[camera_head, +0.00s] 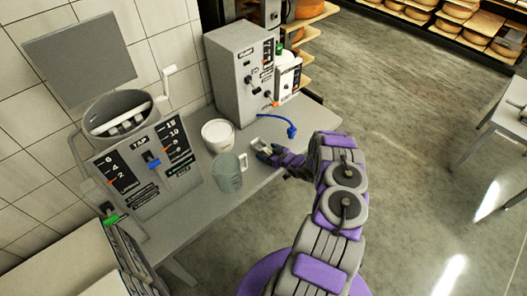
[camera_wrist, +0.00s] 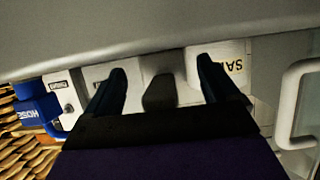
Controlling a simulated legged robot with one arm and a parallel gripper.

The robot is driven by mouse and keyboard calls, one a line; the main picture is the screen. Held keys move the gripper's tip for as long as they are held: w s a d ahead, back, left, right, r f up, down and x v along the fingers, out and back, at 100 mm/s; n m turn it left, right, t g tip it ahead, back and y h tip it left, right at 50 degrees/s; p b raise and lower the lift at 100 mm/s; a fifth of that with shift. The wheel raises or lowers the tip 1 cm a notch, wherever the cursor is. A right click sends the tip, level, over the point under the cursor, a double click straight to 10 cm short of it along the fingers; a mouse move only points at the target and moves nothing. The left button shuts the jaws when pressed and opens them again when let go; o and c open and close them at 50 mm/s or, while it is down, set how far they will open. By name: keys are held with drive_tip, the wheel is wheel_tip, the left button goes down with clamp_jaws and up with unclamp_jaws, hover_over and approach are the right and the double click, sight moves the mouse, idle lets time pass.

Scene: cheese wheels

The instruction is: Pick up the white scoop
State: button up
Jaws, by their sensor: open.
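A small pale piece (camera_head: 256,142), which looks like the white scoop, lies on the grey counter (camera_head: 212,192) just beyond my fingertips. My gripper (camera_head: 264,153) is open at the counter's front part, close to that piece; I cannot tell whether they touch. In the wrist view, the two dark fingers of my gripper (camera_wrist: 160,80) are spread apart. A dark grey block shows between them, and pale surfaces lie behind them. I cannot make out the scoop's full shape there.
A white tub (camera_head: 217,135) and a clear jug (camera_head: 228,174) stand left of my gripper. The jug's handle (camera_wrist: 290,100) is at the right in the wrist view. A blue hose (camera_head: 285,126) lies to the right. Control machines (camera_head: 240,70) stand behind and at left.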

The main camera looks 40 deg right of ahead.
sight(268, 152)
drive_tip(key=shift+w, duration=0.25)
drive_tip(key=shift+a, duration=0.1)
drive_tip(key=shift+c, duration=0.7)
drive_tip(key=c, duration=1)
drive_tip(key=shift+r, duration=0.45)
drive_tip(key=r, duration=0.1)
drive_tip(key=r+p, duration=0.1)
drive_tip(key=r, duration=0.1)
drive_tip(key=shift+s, duration=0.4)
drive_tip(key=s+a+r+p, duration=0.1)
drive_tip(key=s+a, duration=0.4)
drive_tip(key=s, duration=0.9)
drive_tip(key=shift+s+p, duration=0.2)
drive_tip(key=shift+p, duration=0.6)
